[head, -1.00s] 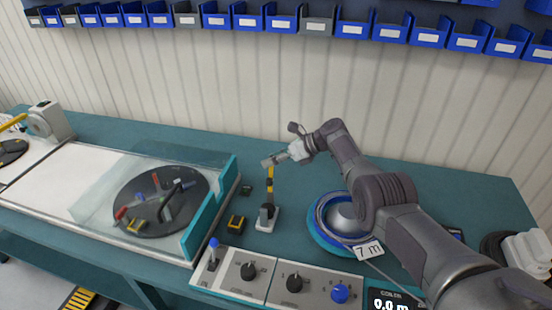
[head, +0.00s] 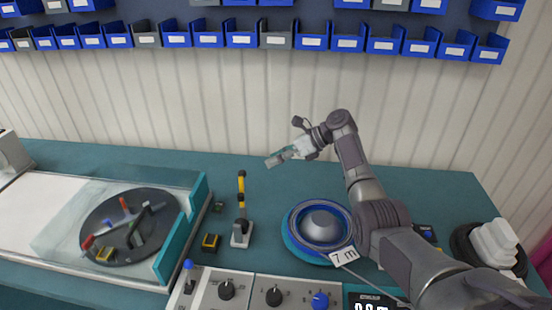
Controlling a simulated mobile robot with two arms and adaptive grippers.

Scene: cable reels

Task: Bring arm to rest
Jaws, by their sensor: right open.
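My right arm reaches in from the lower right over the teal bench. My right gripper (head: 279,158) is open and empty, held in the air above the back part of the bench and pointing left. It is up and to the right of the yellow-and-black upright lever (head: 241,190). The blue cable reel (head: 294,243) with a grey domed hub (head: 321,226) lies below the arm. A white tag marked "7 m" (head: 344,256) lies at its front edge, partly close to my arm. My left gripper is not in view.
A clear-covered station with a dark turntable (head: 97,243) stands at left. A control panel with knobs (head: 274,296) runs along the front. Blue bins (head: 241,39) hang on the wall. The bench behind the reel is clear.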

